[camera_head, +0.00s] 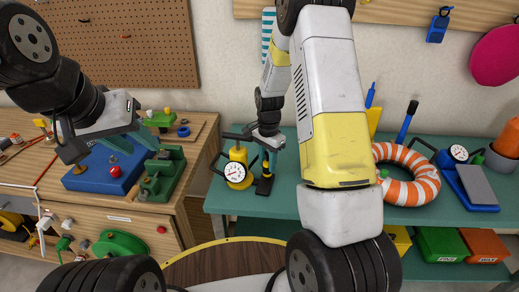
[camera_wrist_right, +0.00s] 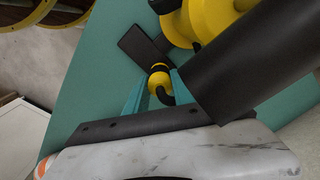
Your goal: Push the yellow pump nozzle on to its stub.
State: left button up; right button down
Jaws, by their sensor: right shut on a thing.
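The yellow pump (camera_head: 237,168) with a round white gauge stands on the green bench in the head view. Its yellow body (camera_wrist_right: 207,20) is at the top of the right wrist view. The small yellow nozzle (camera_wrist_right: 159,82) sits between the teal fingertips of my right gripper (camera_wrist_right: 158,88), which is shut on it, with a black hose piece beside it. In the head view my right gripper (camera_head: 267,158) is just right of the pump, and the nozzle cannot be made out there. I cannot tell where the stub is. My left gripper (camera_head: 134,143) is open and empty above the wooden workbench.
A black foot plate (camera_wrist_right: 145,45) and a thick dark cylinder (camera_wrist_right: 265,60) are close to the right gripper. An orange-and-white life ring (camera_head: 408,188) and a blue scale (camera_head: 470,188) are farther right. A blue box (camera_head: 103,168) and green vise (camera_head: 163,175) lie below my left gripper.

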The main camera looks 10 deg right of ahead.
jog(key=shift+f, duration=0.65)
jog(key=c, duration=1)
grip_release()
notch_tip(320, 180, up, 8)
jog(key=shift+f, duration=0.1)
